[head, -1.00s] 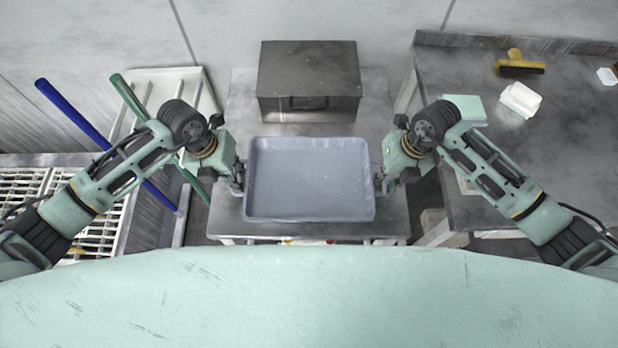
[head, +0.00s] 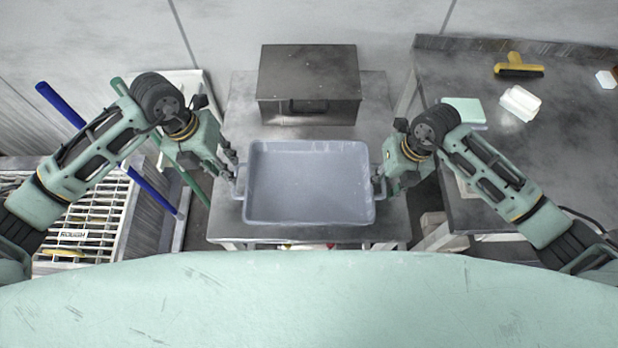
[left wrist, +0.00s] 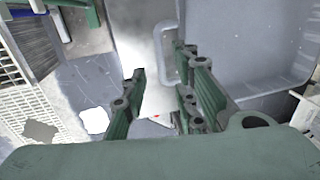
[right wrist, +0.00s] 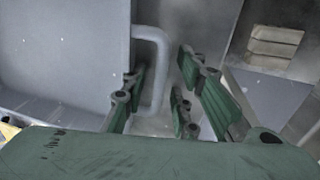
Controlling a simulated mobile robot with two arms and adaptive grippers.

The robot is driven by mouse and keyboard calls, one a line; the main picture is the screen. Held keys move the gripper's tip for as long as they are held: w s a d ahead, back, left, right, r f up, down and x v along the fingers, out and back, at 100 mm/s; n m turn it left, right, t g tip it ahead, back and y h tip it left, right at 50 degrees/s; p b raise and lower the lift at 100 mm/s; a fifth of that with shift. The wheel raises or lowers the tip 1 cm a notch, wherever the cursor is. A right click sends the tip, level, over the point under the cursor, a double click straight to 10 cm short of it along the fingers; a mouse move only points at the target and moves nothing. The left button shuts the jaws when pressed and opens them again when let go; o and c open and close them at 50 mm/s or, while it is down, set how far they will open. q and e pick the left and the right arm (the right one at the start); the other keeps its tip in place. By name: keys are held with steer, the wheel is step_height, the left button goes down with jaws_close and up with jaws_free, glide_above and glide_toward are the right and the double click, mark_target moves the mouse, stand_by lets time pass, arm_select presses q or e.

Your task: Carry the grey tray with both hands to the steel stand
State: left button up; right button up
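The grey tray (head: 310,180) sits level on a steel-topped stand (head: 225,222), near its front edge. My left gripper (head: 232,163) is open and empty, just above and beside the tray's left handle (head: 240,182). In the left wrist view that handle (left wrist: 164,58) lies ahead of the spread fingers (left wrist: 165,95), outside the gap. My right gripper (head: 378,182) is at the tray's right end. In the right wrist view its fingers (right wrist: 160,90) are spread on either side of the right handle (right wrist: 158,75), with gaps showing.
A dark metal box (head: 308,90) stands behind the tray on the same top. A dark workbench (head: 560,150) at right holds a yellow-handled brush (head: 518,68) and a white block (head: 520,101). At left are a slatted rack (head: 85,225) and blue (head: 75,118) and green poles.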

arm_select(q)
steer(key=r, duration=0.4)
steer(key=shift+a+r, duration=0.1)
steer(key=shift+a, duration=0.3)
arm_select(e)
step_height(320, 180, up, 12)
steer(key=d, duration=0.2)
steer(key=shift+d+f, duration=0.15)
steer(key=shift+d, duration=0.05)
